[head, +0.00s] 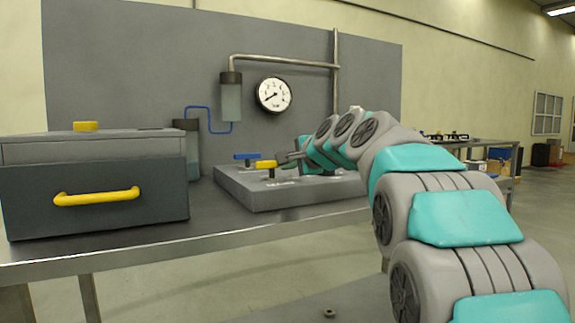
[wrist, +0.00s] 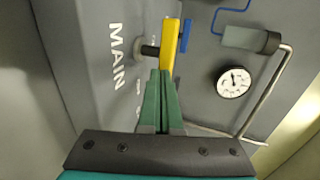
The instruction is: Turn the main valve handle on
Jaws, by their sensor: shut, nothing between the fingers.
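The yellow valve handle (head: 265,164) sits on a short dark stem on the grey plate (head: 290,193) in the head view. In the wrist view the yellow handle (wrist: 171,46) is a flat bar near the white word MAIN (wrist: 117,58). My gripper (head: 284,158) is just right of the handle in the head view. In the wrist view my gripper's green fingers (wrist: 160,72) are shut together with nothing between them. Their tips are right by the handle and its stem; I cannot tell whether they touch. A blue handle (head: 247,156) stands behind the yellow one.
A gauge (head: 274,95), metal pipe (head: 285,61) and cylinder (head: 231,97) are on the grey back panel (head: 140,60). A grey drawer box (head: 95,195) with a yellow pull stands left on the workbench (head: 120,252). Bare bench lies between box and plate.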

